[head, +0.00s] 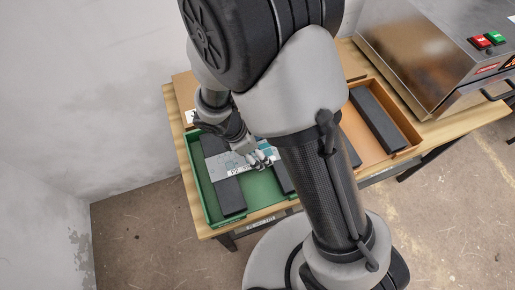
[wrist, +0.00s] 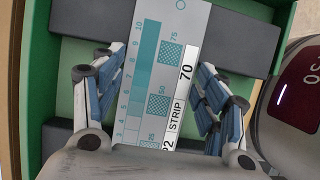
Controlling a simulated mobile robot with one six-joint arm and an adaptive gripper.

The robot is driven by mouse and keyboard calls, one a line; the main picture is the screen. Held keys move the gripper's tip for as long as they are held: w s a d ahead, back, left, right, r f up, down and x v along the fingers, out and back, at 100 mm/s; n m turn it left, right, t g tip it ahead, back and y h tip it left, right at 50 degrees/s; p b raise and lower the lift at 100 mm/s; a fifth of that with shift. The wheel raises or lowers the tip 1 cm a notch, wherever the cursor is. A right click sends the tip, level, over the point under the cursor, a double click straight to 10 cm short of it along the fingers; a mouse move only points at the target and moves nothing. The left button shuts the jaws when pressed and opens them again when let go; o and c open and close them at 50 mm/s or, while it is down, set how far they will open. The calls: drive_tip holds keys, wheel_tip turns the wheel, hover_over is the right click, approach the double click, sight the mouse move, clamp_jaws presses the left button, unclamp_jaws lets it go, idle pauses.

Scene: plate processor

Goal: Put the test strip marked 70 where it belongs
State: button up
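The test strip (wrist: 172,45) is a long white and teal card printed "STRIP" and "70", with a number scale and checkered patches. In the head view the strip (head: 228,165) lies across the green tray (head: 196,181), over the dark blocks. My gripper (wrist: 160,70) is right over the strip, with one finger at each long edge. The fingers look very close to the edges; I cannot tell whether they press on it. In the head view my gripper (head: 259,158) is at the strip's right part. The strip's near end is hidden by my gripper in the wrist view.
Dark blocks (head: 229,196) lie in the green tray. An orange-brown tray (head: 401,132) with a dark block (head: 377,118) stands to the right on the wooden table (head: 172,97). A steel machine (head: 420,50) with red and green buttons is at the back right. My arm hides the table's middle.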

sight(243, 159)
drive_tip(key=o, duration=0.4)
drive_tip(key=p+v, duration=0.5)
drive_tip(key=v, duration=0.8)
drive_tip(key=s+d+r+m+y, duration=0.2)
drive_tip(key=d+r+m, duration=0.7)
drive_tip(key=r, duration=0.3)
drive_tip(key=s+d+r+m+t+y, duration=0.1)
drive_tip(key=s+d+r+m, duration=0.2)
drive_tip(key=s+r+m, duration=0.1)
drive_tip(key=s+d+r+m+t+y, duration=0.1)
drive_tip(key=s+d+r+m+t, duration=0.1)
drive_tip(key=s+m, duration=0.4)
drive_tip(key=shift+d+r+m, duration=0.8)
drive_tip(key=shift+r+m, duration=0.15)
drive_tip(key=shift+m, duration=0.15)
drive_tip(key=shift+s+f, duration=0.1)
